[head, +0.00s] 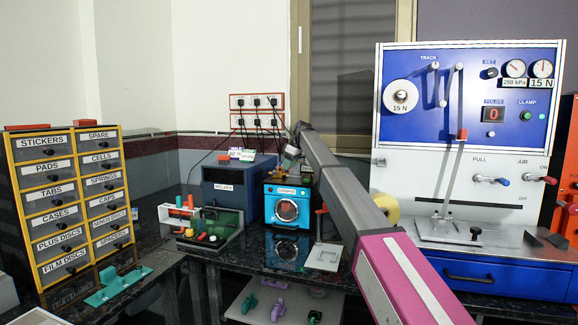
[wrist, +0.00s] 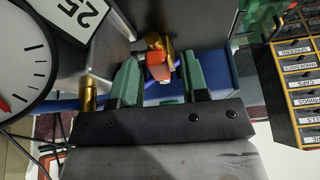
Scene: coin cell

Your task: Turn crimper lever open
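The crimper (head: 287,208) is a small blue box with a round front dial, standing at the back of the dark bench in the head view. My gripper (head: 291,161) is just above its top; the fingertips are small and partly hidden there. In the wrist view my gripper (wrist: 158,82) has two green fingers standing apart. A red-orange piece (wrist: 158,70) with brass fittings shows between them, perhaps the lever. It seems not to fill the gap, and I cannot tell whether a finger touches it.
The welder (head: 236,190) stands left of the crimper. A small rack with coloured parts (head: 207,230) stands in front of it. A yellow-edged drawer cabinet (head: 72,205) is at left, and a blue and white test panel (head: 465,140) at right. A round gauge (wrist: 22,60) is close in the wrist view.

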